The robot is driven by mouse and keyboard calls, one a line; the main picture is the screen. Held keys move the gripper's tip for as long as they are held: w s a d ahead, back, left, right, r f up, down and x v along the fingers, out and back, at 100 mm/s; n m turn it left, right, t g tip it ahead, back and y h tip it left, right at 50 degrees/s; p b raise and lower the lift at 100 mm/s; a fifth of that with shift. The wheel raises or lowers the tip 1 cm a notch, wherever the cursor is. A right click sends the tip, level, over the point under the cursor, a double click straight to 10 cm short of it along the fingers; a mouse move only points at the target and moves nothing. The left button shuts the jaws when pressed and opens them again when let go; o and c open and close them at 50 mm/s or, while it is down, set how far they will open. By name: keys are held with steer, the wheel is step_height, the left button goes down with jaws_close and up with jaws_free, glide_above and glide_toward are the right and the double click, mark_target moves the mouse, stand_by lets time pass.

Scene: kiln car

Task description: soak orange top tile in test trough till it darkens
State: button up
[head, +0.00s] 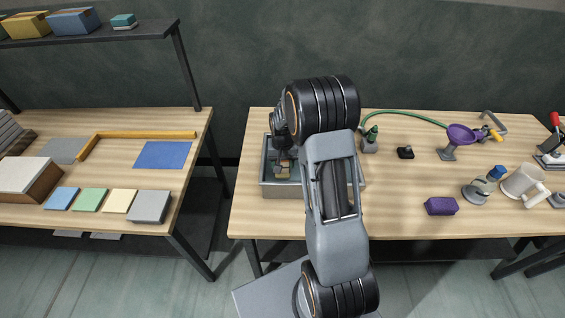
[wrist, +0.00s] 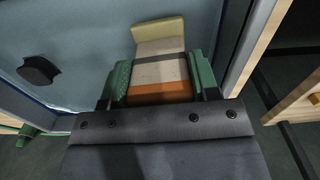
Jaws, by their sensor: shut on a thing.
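The trough (head: 290,192) is a grey metal box on the right-hand table, and its pale blue inside fills much of the wrist view (wrist: 70,45). My gripper (head: 283,160) points down into it. In the wrist view its green-padded fingers (wrist: 157,78) are shut on the tile (wrist: 158,70). The tile shows an orange band nearest the gripper, then cream with a dark grey stripe. A yellowish block-like part (wrist: 158,30) shows at its far end; I cannot tell whether it belongs to the tile. The waterline is not clear. My arm hides part of the trough.
A black object (wrist: 40,70) shows inside the trough. The left table (head: 120,220) is across a gap.

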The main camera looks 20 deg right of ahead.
steer(key=shift+f+b, duration=0.45)
steer(key=shift+f, duration=0.15)
stand_by(1.0)
steer(key=shift+r, duration=0.15)
stand_by(3.8)
steer(key=shift+r+p, duration=3.25)
steer(key=shift+r, duration=1.65)
